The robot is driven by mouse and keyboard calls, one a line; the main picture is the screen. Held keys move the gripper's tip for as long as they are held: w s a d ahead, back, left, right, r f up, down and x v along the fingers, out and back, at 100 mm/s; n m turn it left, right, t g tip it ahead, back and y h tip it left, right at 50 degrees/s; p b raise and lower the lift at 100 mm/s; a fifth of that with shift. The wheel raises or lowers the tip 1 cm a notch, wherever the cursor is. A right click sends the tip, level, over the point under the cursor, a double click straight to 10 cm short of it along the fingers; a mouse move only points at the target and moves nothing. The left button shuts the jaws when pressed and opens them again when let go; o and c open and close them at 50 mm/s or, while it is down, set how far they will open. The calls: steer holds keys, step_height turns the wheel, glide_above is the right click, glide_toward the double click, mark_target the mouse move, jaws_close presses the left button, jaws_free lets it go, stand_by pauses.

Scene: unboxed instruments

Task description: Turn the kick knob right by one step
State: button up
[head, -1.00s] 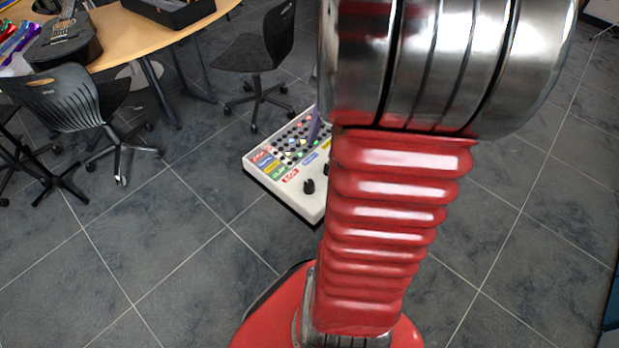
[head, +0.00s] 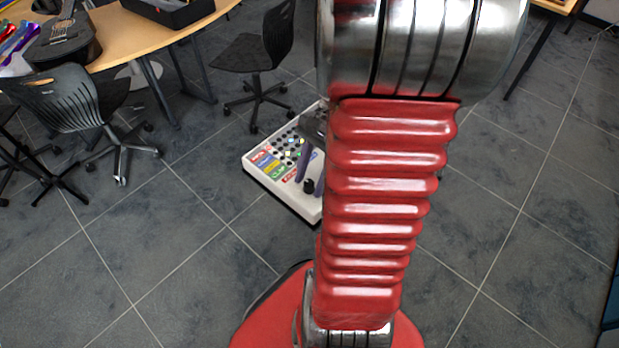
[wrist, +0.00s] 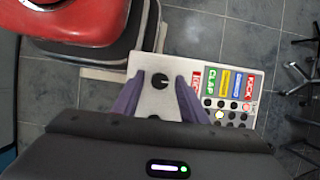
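The instrument is a white box (wrist: 146,117) with coloured labels and rows of round buttons; in the head view its panel (head: 256,168) is partly hidden by my arm. A black knob (wrist: 160,80) with a pale mark sits on it beside a red label (wrist: 196,79) whose text I cannot read surely. The knob also shows in the head view (head: 308,186). My gripper (wrist: 158,84) is open, its two purple fingers on either side of the knob in the wrist view. A gap shows on both sides; I cannot tell how far above it the fingertips are.
The box lies low over the grey tiled floor (head: 180,250). Black chairs (head: 262,65) and a wooden table (head: 130,40) with a guitar (head: 65,42) stand at the back left.

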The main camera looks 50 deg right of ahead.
steer(key=shift+c, duration=0.4)
steer(key=c, duration=0.9)
steer(key=shift+a, duration=0.2)
jaws_close()
steer(key=shift+d, duration=0.15)
steer(key=shift+d+m, duration=0.1)
steer(key=shift+m, duration=0.3)
steer(key=shift+t, duration=0.3)
steer(key=shift+s+m+t+h, duration=0.15)
steer(key=shift+m+t, duration=0.25)
steer(key=shift+m, duration=0.9)
steer(key=shift+m+t+h, duration=0.25)
steer(key=shift+m+t, duration=0.15)
steer(key=shift+m, duration=0.9)
